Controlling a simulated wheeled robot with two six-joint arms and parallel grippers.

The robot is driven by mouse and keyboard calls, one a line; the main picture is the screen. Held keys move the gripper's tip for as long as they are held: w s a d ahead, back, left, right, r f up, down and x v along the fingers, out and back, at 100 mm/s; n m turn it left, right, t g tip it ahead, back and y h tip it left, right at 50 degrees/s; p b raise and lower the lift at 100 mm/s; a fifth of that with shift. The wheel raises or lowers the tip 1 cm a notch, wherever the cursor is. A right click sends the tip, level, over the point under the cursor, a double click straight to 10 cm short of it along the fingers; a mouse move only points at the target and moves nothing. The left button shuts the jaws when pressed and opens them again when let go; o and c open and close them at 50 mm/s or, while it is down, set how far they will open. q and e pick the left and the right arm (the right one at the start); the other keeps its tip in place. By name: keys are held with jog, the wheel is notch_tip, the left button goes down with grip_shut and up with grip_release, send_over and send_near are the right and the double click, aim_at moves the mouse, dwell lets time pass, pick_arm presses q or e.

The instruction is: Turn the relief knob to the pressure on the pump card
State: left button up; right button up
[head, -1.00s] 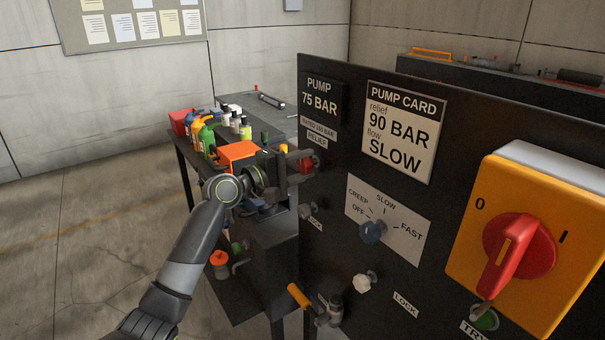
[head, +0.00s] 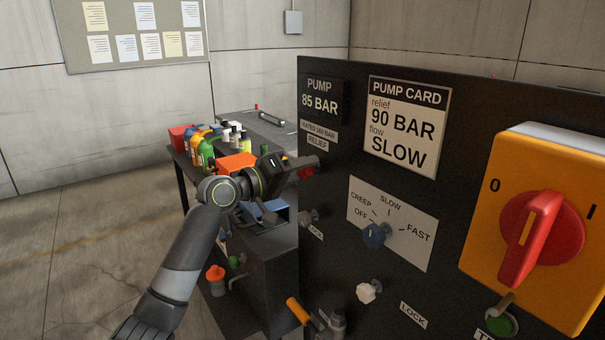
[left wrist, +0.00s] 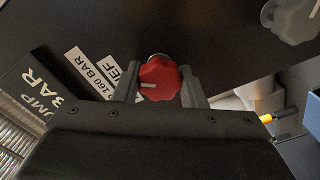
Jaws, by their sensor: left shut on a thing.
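The red relief knob (left wrist: 159,79) sits between the two fingers of my left gripper (left wrist: 160,88) in the left wrist view, with a pale pointer line on its face. My left gripper (head: 290,172) is shut on it at the panel, and the knob (head: 307,173) is partly hidden in the head view. The pump display (head: 320,100) reads 85 BAR. The pump card (head: 405,125) reads relief 90 BAR, flow SLOW. The RELIEF label (head: 318,143) is above the knob. My right gripper is not in view.
Below are a blue flow knob (head: 375,236), a white knob (head: 369,292) and a grey knob (head: 308,217). A yellow switch box (head: 545,210) with a red handle is at the right. A bench with bottles (head: 207,152) stands behind my left arm.

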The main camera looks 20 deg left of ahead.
pick_arm(q)
jog(key=shift+f, duration=0.1)
dwell(0.3)
jog(key=o, duration=1)
jog(key=shift+s+a, duration=0.4)
jog(key=shift+s, duration=0.05)
jog(key=shift+b+v, duration=2)
jog(key=shift+v, duration=6.15)
